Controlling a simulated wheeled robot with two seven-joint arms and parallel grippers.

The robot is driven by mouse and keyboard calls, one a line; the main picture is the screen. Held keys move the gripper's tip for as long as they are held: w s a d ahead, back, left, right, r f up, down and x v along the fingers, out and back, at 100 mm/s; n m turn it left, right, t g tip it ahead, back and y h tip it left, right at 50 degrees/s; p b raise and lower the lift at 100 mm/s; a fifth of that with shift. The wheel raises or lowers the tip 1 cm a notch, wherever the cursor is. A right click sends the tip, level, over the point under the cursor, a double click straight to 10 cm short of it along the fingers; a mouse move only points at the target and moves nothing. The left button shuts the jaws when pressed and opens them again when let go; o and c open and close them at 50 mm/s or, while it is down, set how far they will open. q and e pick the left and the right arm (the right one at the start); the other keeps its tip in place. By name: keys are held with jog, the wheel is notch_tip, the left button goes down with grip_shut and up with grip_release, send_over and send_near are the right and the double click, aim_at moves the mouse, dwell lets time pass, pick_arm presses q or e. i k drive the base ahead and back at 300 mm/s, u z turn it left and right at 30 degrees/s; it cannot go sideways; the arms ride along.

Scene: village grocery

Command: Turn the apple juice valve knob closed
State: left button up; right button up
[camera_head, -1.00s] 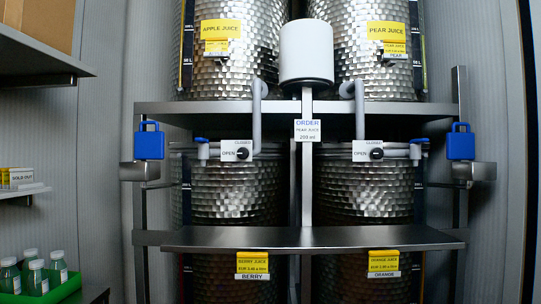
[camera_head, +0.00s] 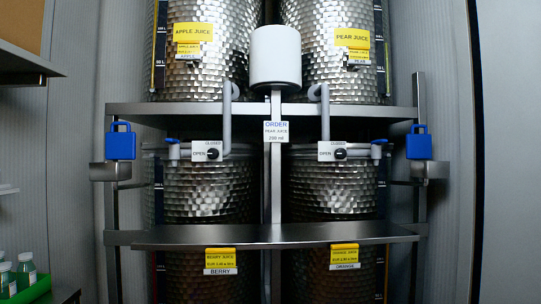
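The apple juice tank (camera_head: 206,70) stands at the upper left, under a yellow apple juice label (camera_head: 194,32). A grey pipe (camera_head: 228,110) comes down from it to a small white panel marked open and closed. The black apple juice valve knob (camera_head: 212,154) sits at the right end of that panel. Its exact turn angle is too small to tell. A similar black knob (camera_head: 340,154) sits on the panel below the pear juice tank (camera_head: 336,75). Neither of my grippers shows in the view.
A steel shelf (camera_head: 300,236) juts out below the knobs, and an order sign (camera_head: 276,131) hangs on the centre post. Blue padlock-like blocks (camera_head: 120,142) flank the rack. Green-filled bottles (camera_head: 27,271) stand at the lower left. The area before the knobs is clear.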

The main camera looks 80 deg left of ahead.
aim_at(212, 153)
jog(key=z, duration=0.05)
jog(key=i, duration=0.55)
jog(key=u, duration=2.4)
